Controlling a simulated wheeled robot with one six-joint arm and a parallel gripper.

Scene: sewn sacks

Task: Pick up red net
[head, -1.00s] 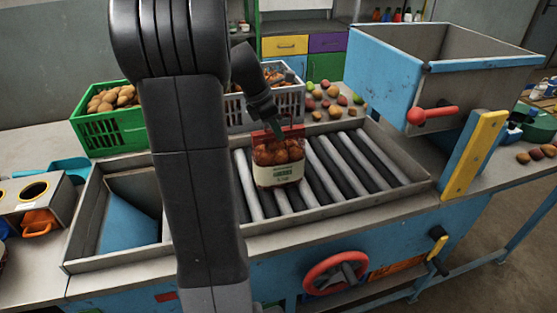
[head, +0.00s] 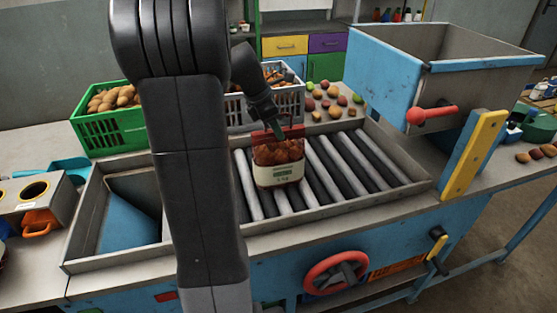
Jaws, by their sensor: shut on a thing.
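The red net (head: 278,152) is a small sack of brown-orange produce with a white label band around its lower part. It stands upright at the rollers (head: 350,160), left of their middle, in the head view. My gripper (head: 279,134) is at the top of the net, pointing down, and is shut on its red upper edge. The fingertips are small and partly lost against the red mesh. I cannot tell whether the net's base touches the rollers.
A green crate of potatoes (head: 108,131) and a grey crate (head: 290,97) stand behind the roller bed. A blue hopper (head: 385,75) with a red handle rises at the right. Loose fruit (head: 334,102) lies behind the rollers. The rollers right of the net are clear.

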